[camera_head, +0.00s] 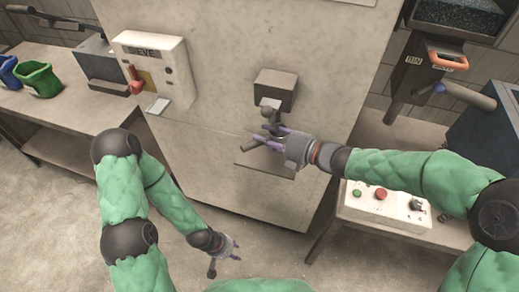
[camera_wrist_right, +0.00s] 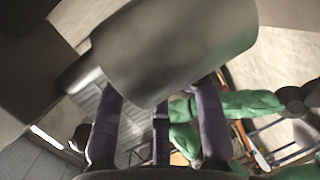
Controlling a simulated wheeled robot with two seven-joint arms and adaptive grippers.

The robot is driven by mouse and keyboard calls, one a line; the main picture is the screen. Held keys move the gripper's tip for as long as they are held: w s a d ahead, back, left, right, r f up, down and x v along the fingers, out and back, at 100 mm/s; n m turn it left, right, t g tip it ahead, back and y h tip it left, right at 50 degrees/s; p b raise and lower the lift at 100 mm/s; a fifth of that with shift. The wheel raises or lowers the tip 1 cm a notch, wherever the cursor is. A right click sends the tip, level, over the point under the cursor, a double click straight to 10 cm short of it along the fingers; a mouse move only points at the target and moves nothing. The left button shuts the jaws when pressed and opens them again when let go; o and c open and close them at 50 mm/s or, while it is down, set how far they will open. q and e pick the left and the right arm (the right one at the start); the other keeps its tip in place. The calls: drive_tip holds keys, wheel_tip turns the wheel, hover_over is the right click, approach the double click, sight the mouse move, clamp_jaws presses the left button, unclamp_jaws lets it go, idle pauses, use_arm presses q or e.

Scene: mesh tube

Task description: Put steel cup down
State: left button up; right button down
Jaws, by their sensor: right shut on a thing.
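My right gripper (camera_head: 272,139) is at the front of the big cabinet, just below a dark box with a spout and above a small ledge. Its purple fingers are shut on the steel cup (camera_wrist_right: 175,45), a smooth grey cylinder that fills the upper middle of the right wrist view. In the head view the cup is mostly hidden by the fingers and the spout parts. I cannot tell whether its base touches the ledge. My left gripper (camera_head: 227,257) hangs low over the floor, empty, with its fingers spread.
The dark spout box (camera_head: 276,88) juts out close above the right gripper, and the ledge (camera_head: 262,166) is below it. A panel with green and red buttons (camera_head: 383,199) is at lower right. A lever machine (camera_head: 148,62) and bins (camera_head: 40,80) are at left.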

drive_tip(key=f, duration=0.1)
drive_tip(key=w+a+f, duration=0.1)
drive_tip(key=w+a+f+b, duration=0.1)
drive_tip(key=shift+f, duration=0.15)
drive_tip(key=shift+w+f+b, duration=0.15)
drive_tip(key=shift+f+b, duration=0.9)
drive_tip(key=shift+f, duration=0.6)
drive_tip(key=shift+f, duration=0.2)
drive_tip(key=c, duration=0.8)
unclamp_jaws()
drive_tip(key=shift+r, duration=0.15)
drive_tip(key=shift+d+r, duration=0.15)
drive_tip(key=p+v, duration=0.3)
drive_tip(key=v, duration=0.7)
drive_tip(key=shift+d, duration=0.15)
drive_tip(key=shift+s+d, duration=0.5)
drive_tip(key=shift+s, duration=0.05)
